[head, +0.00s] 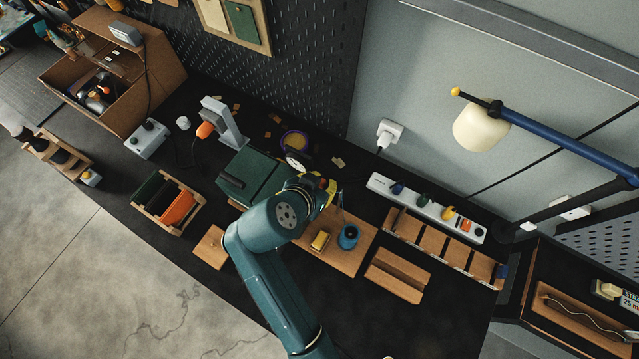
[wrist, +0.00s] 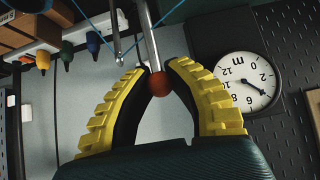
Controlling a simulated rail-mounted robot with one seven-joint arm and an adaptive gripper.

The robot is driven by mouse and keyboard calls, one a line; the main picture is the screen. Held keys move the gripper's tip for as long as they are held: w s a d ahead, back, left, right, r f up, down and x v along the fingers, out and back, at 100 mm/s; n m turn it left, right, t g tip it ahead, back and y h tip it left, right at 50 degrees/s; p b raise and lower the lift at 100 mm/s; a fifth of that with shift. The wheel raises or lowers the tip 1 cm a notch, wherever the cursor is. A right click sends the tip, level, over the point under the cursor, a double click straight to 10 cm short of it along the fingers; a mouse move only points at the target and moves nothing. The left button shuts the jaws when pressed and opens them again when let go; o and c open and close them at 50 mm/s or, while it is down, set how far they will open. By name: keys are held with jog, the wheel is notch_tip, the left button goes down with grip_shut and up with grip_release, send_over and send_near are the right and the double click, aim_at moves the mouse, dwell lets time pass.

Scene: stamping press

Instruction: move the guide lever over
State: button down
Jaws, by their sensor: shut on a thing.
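The guide lever (wrist: 150,38) shows in the wrist view as a thin metal rod with a reddish-brown ball knob (wrist: 159,84) at its end. My gripper (wrist: 158,72) has yellow ribbed fingers with dark inner pads, closed around the knob from both sides. In the head view my gripper (head: 327,188) is beside the dark green machine (head: 250,176), above the wooden board; my wrist hides most of the lever there. A round white dial marked "m" (wrist: 247,82) is right of the fingers in the wrist view, upside down.
A yellow block (head: 320,240) and a blue jar (head: 348,237) stand on the wooden board (head: 350,265) below my gripper. A power strip (head: 428,207) and an open wooden rack (head: 432,243) lie to the right. A grey stand (head: 222,122) with an orange part is behind.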

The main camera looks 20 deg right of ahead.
jog(key=shift+d+r, duration=0.1)
jog(key=shift+r, duration=0.15)
jog(key=shift+w+d+f+b, duration=0.55)
jog(key=shift+w+d, duration=0.05)
jog(key=shift+d, duration=0.25)
